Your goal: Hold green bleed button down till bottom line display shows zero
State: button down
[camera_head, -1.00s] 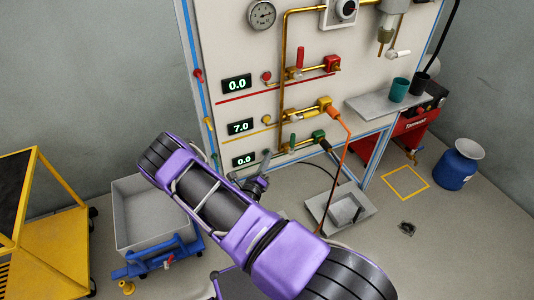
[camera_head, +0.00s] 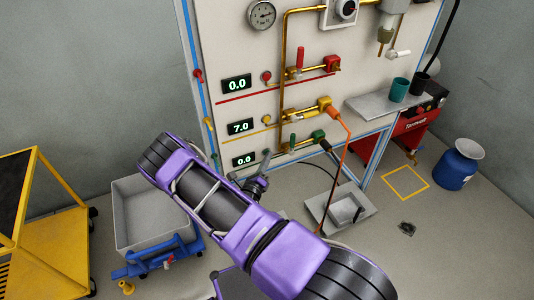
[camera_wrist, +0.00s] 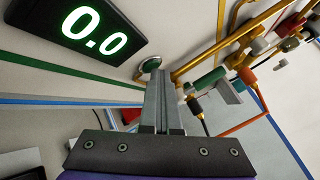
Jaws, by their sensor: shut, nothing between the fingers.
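The bottom line display (camera_head: 244,160) on the panel reads 0.0. It also fills the upper left of the wrist view (camera_wrist: 95,30). The green bleed button (camera_wrist: 150,64), in a metal ring, shows just beyond my fingertips in the wrist view. My gripper (camera_wrist: 162,80) is shut and empty, its fingers pointing at the button. The tips overlap the button's lower edge in the picture; I cannot tell whether they press it. In the head view my gripper (camera_head: 266,158) is at the panel's bottom line, and the button is hidden behind it.
The middle display (camera_head: 240,127) reads 7.0 and the top display (camera_head: 236,84) reads 0.0. A green valve handle (camera_head: 293,141) and green fitting (camera_head: 318,136) sit right of my gripper. An orange hose (camera_head: 346,160) hangs down the right. A grey bin (camera_head: 122,220) stands at lower left.

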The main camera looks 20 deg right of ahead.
jog(key=shift+s, duration=0.1)
jog(key=shift+s+p, duration=0.3)
jog(key=shift+s, duration=0.4)
jog(key=shift+s+d+p, duration=0.1)
jog(key=shift+s+p, duration=0.65)
jog(key=shift+s, duration=1.8)
